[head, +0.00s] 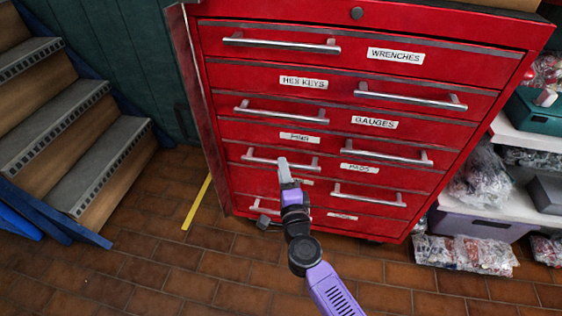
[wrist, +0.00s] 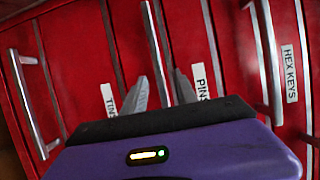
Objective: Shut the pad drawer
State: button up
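The pad drawer (head: 324,165), labelled PADS, is a red drawer front low on the tool cabinet. I cannot tell whether it stands out from its neighbours. Its silver bar handle (head: 256,158) is at the left of the label. My gripper (head: 283,163) is in front of this handle and hides part of it. In the wrist view the handle (wrist: 156,40) runs between the two grey fingers of my gripper (wrist: 160,88). The fingers are apart, with a gap on each side of the bar. I cannot tell whether either touches it.
The red cabinet (head: 355,13) has other drawers above and below, with handles close by. Wooden steps (head: 70,130) stand at the left. Shelves with a purple bin (head: 478,224) and plastic bags (head: 465,254) are at the right. The brick floor (head: 160,270) in front is clear.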

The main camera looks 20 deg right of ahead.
jog(key=shift+p+v, duration=0.4)
jog(key=shift+v, duration=1.7)
jog(key=s+a+r+n+t+y, duration=0.3)
jog(key=s+r+n, duration=0.3)
jog(key=r+n, duration=0.2)
jog(key=s+d+r+n+g, duration=0.1)
jog(key=s+n+g, duration=0.35)
jog(key=s, duration=1.25)
jog(key=s+d+r+n+g, duration=0.1)
jog(key=s+n, duration=0.7)
jog(key=s, duration=1)
notch_tip(320, 180, up, 24)
jog(key=y+p, duration=0.1)
jog(key=p, duration=2.3)
jog(key=shift+w+a+r+p, duration=0.2)
jog(key=shift+a+p, duration=0.1)
jog(key=shift+p, duration=0.1)
